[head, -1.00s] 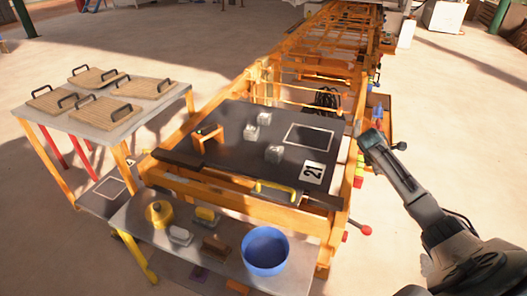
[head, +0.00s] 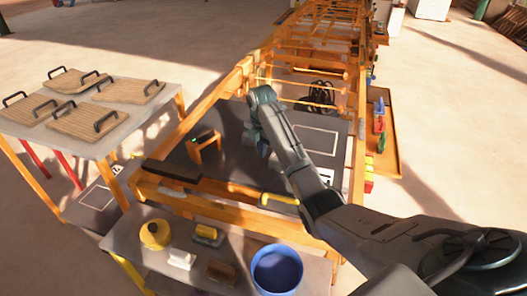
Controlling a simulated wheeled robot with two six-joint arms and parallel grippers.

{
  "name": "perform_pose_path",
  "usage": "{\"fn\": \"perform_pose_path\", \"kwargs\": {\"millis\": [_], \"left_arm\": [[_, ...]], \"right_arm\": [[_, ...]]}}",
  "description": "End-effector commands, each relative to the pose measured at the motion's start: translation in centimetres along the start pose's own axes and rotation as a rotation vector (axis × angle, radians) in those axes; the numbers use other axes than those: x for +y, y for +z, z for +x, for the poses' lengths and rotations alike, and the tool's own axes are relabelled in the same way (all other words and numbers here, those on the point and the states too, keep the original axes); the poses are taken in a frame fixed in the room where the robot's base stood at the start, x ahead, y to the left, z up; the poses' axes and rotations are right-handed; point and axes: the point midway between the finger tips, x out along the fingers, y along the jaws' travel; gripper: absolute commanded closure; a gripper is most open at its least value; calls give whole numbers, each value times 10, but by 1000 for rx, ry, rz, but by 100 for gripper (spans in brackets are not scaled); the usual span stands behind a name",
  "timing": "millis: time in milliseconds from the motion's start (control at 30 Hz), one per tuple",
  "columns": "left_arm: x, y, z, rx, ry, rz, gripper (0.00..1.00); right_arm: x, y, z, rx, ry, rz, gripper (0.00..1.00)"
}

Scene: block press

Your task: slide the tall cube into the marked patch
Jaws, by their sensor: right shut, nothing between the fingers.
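The dark board (head: 228,122) lies on the orange frame, with the marked patch (head: 322,140), a white rectangle outline, on its right half. My right arm reaches across the board from the lower right and covers part of the patch's left and lower side. My right gripper (head: 262,149) is over the middle of the board, left of the patch, mostly hidden by my own wrist. It is shut and empty. The cubes are hidden behind my right arm, so I cannot tell whether the gripper touches one. My left gripper is not in view.
A small orange bracket (head: 206,145) stands on the board's left part. A yellow handle (head: 279,198) is at the front edge. A lower shelf holds a blue bucket (head: 277,268) and a yellow round weight (head: 155,234). A side table (head: 75,104) carries several handled boards.

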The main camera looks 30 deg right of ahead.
Motion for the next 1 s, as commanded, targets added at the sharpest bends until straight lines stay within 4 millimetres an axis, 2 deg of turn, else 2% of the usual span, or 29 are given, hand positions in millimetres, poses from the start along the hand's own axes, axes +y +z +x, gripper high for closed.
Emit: {"fn": "perform_pose_path", "kwargs": {"millis": [67,400,500,633,1000], "left_arm": [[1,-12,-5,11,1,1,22],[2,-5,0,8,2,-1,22],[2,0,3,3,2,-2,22],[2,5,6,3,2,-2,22],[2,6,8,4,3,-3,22]], "right_arm": [[-1,0,16,1,-3,1,100],[-1,0,86,1,-3,3,100],[0,18,84,-3,0,5,100],[-1,32,85,-2,-1,4,100],[-1,41,85,-1,1,3,100]]}}
